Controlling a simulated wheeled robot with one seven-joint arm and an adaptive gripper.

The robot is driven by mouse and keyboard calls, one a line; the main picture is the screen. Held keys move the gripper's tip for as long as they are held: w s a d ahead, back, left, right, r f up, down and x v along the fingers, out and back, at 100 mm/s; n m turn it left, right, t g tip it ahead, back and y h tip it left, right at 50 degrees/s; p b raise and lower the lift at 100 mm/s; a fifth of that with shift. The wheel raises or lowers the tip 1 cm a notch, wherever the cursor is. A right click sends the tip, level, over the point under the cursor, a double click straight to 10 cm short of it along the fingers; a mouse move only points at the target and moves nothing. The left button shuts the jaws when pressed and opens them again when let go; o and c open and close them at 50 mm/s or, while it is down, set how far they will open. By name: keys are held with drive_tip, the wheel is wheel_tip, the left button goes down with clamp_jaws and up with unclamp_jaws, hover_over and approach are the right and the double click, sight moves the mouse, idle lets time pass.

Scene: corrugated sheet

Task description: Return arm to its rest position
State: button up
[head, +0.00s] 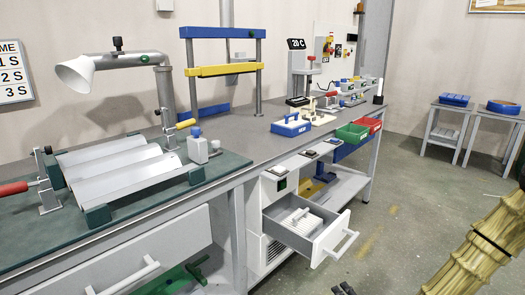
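My arm (478,245), with a tan, ribbed, bamboo-like surface, shows at the lower right and is cut off by the picture edge. Small dark parts at the bottom edge look like the tip of my gripper (343,289). Most of the gripper is out of the picture, so its opening and anything in it are hidden. It appears in front of the open drawer (318,236), over the floor, with no visible contact with the bench.
The grey bench (236,146) runs along the wall, with corrugated sheet (125,168) clamped at the left. The white-handled drawer sticks out. Green (352,132) and red (371,125) bins hang off the front. Two small tables (487,114) stand at the back right. Floor between is clear.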

drive_tip(key=s+a+f+n+g, duration=0.3)
drive_tip(key=s+f+n+g, duration=0.1)
drive_tip(key=s+f, duration=0.35)
drive_tip(key=s+a+f+n+g, duration=0.3)
drive_tip(key=s+f+g, duration=0.1)
drive_tip(key=s+f, duration=0.4)
drive_tip(key=s+d+f+n+g+h, duration=0.1)
drive_tip(key=s+f+n+g, duration=0.15)
drive_tip(key=s, duration=0.65)
drive_tip(key=s+d+f+n+g, duration=0.1)
drive_tip(key=s+f+n+g, duration=0.15)
drive_tip(key=s, duration=0.75)
wheel_tip(320, 180, up, 29)
drive_tip(key=p, duration=2.8)
drive_tip(key=shift+w+d+r+n+g+p, duration=0.2)
drive_tip(key=shift+n+g+p, duration=0.1)
drive_tip(key=shift+n, duration=0.1)
